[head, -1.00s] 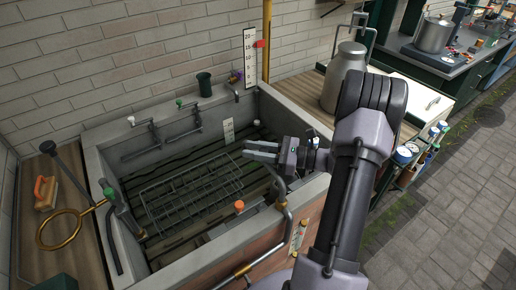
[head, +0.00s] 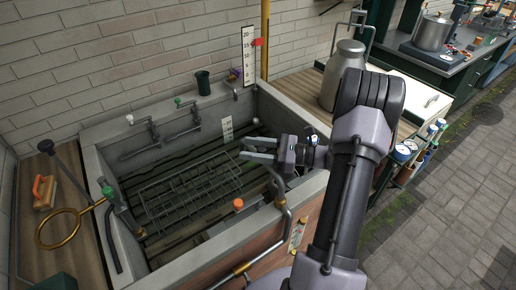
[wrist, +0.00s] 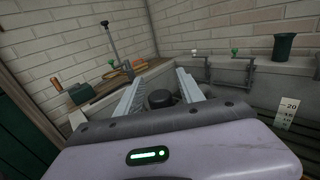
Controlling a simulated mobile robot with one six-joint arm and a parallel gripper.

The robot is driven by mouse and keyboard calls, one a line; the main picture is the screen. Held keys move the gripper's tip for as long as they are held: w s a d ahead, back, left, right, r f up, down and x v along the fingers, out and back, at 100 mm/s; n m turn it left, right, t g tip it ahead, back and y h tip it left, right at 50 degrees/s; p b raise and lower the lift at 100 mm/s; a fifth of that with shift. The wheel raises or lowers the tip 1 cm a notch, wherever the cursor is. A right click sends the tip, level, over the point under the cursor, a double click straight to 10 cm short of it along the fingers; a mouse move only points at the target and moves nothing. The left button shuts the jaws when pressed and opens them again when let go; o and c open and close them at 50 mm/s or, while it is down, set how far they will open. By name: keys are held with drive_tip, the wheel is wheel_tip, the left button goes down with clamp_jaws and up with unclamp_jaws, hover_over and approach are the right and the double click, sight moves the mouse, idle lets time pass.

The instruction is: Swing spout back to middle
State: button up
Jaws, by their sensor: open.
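Two wall taps sit at the back of the stone sink, one with a white knob (head: 130,119) and one with a green knob (head: 178,101). A dark spout (head: 140,153) reaches left from the white-knob tap, close along the back wall. A similar spout (head: 183,134) lies under the green-knob tap. Both taps also show in the wrist view, the green knob (wrist: 234,51) right of the white knob (wrist: 195,52). My gripper (head: 241,148) is open and empty over the right part of the sink, clear of both spouts. It also shows in the wrist view (wrist: 160,74).
A wire rack (head: 190,188) lies in the sink (head: 92,165). A brass ring (head: 62,243) is on the left ledge. A metal churn (head: 343,75) stands right, behind my arm.

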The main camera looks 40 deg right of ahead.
drive_tip(key=p+v, duration=0.2)
drive_tip(key=v, duration=1.5)
drive_tip(key=shift+s, duration=0.15)
